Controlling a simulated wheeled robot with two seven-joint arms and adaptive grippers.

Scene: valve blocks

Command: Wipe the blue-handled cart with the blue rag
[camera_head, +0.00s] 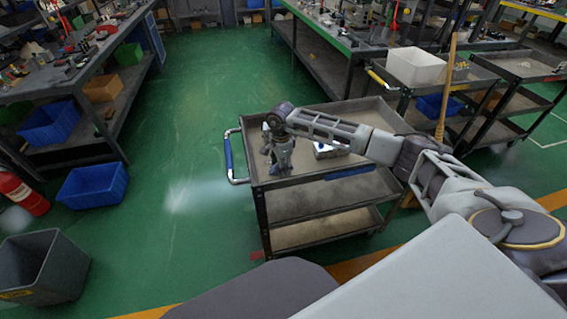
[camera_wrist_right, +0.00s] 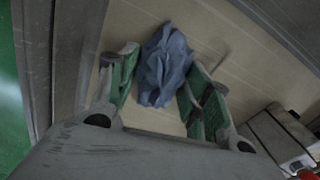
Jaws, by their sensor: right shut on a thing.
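The blue-handled cart (camera_head: 301,203) stands in the middle of the head view, with its blue handle (camera_head: 228,154) on its left end. My right arm reaches over the cart from the right. My right gripper (camera_head: 279,168) points down at the left part of the cart's top tray. In the right wrist view the blue rag (camera_wrist_right: 166,68) is bunched between the green-padded fingers, and the gripper is shut on it. The rag is against or just above the tray surface; I cannot tell which. The rag is hidden in the head view. My left gripper is not in view.
A second cart with a white bin (camera_head: 416,66) stands behind right.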

